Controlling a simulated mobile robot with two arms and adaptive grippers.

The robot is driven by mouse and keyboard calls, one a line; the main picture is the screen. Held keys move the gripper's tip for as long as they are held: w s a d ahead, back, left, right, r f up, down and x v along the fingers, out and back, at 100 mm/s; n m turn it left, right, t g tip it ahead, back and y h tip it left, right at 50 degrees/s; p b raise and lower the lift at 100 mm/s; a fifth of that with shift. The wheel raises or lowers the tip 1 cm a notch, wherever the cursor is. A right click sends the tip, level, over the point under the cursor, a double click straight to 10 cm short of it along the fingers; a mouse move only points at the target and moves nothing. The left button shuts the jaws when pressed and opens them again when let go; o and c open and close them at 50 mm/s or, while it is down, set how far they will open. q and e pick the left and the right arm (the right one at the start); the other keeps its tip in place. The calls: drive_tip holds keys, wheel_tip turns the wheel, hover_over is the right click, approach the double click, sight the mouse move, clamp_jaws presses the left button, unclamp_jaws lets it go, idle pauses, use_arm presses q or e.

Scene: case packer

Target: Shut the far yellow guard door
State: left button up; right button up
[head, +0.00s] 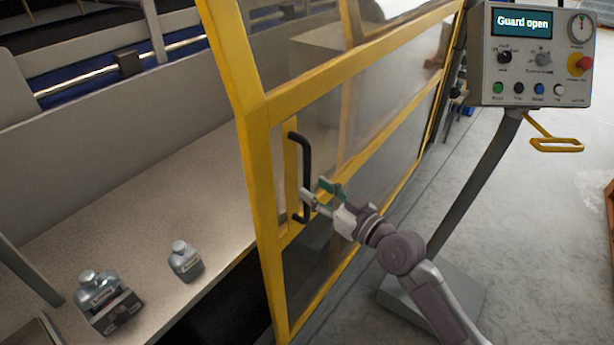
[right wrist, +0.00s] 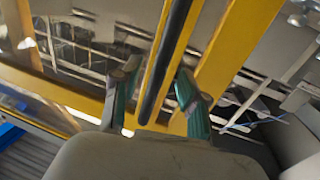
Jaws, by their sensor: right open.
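The yellow guard door (head: 262,170) with clear panels stands open in the head view. Its black bar handle (head: 304,165) is upright on the door's left edge. My right gripper (head: 316,190) is at the lower part of the handle with its fingers open. In the right wrist view the black handle (right wrist: 170,50) runs between the two green-padded fingers of my right gripper (right wrist: 160,100), with gaps on both sides. The yellow door frame (right wrist: 235,45) is behind it. My left gripper is not in view.
A control panel (head: 530,55) reading "Guard open" stands at the right on a slanted post (head: 475,185). Grey floor is free right of the post.

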sight(310, 186)
drive_tip(key=shift+x, duration=1.85)
clamp_jaws()
